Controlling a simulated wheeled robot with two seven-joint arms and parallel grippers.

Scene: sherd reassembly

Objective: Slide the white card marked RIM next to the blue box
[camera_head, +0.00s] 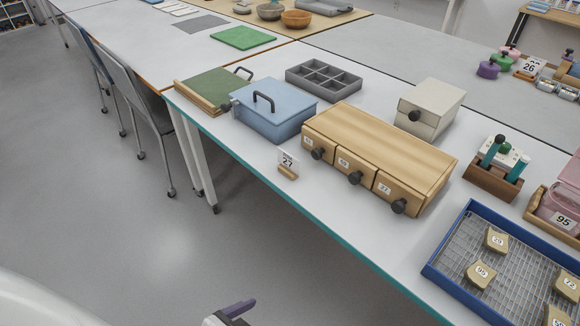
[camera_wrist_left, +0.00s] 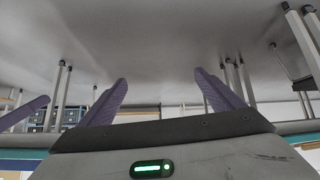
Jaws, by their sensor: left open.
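The light blue box (camera_head: 282,122), with a dark handle on top, stands near the table's front edge in the head view. I cannot make out a card marked RIM. Some flat white cards (camera_head: 174,9) lie at the far end of the tables, too small to read. A purple finger, apparently of my left gripper (camera_head: 238,308), shows at the bottom edge, off the table and far from the box. In the left wrist view my left gripper (camera_wrist_left: 160,77) is open and empty, with bare floor beyond it. My right gripper cannot be made out.
A blue-rimmed wire tray (camera_head: 437,272) is nearer. Chairs (camera_head: 135,90) line the left.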

